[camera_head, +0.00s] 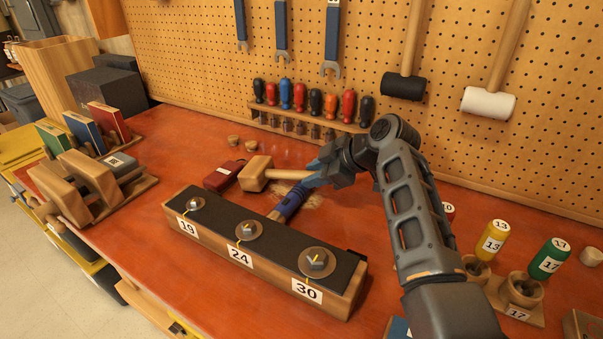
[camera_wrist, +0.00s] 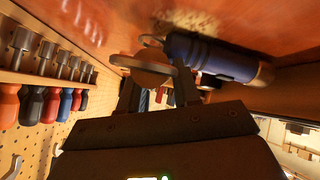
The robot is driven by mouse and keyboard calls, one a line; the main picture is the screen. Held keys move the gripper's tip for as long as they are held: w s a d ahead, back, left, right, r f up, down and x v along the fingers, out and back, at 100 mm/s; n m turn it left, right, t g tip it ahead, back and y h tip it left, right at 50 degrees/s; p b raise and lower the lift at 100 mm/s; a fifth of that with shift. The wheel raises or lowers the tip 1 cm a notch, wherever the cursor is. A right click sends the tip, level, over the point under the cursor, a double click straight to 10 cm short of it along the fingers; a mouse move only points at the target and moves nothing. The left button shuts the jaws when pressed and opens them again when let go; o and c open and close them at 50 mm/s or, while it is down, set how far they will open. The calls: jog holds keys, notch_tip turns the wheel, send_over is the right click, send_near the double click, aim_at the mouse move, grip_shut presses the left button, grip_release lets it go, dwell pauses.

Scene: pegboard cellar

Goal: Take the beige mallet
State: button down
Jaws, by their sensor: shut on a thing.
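The beige mallet (camera_head: 255,172) is behind the black-topped block in the head view, its head to the left and its handle pointing right toward my gripper (camera_head: 318,172). My gripper is shut on the handle. In the wrist view, a tan rounded piece (camera_wrist: 150,70), which looks like the handle, sits between the fingertips of my gripper (camera_wrist: 155,80); the mallet's head is not clearly visible there. I cannot tell whether the mallet touches the bench.
A blue cylindrical tool (camera_head: 290,203) lies close below the handle; it also shows in the wrist view (camera_wrist: 210,55). A dark red box (camera_head: 223,176) is beside the mallet head. A screwdriver rack (camera_head: 310,120) is behind.

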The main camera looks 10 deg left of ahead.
jog(key=r+p, duration=0.2)
jog(key=r, duration=0.3)
jog(key=shift+d+p, duration=0.4)
jog(key=d+f+p+v, duration=0.2)
jog(key=v, duration=1)
jog(key=shift+w+d, duration=0.1)
jog(key=shift+w, duration=0.05)
jog(key=c, duration=1.4)
grip_release()
grip_shut()
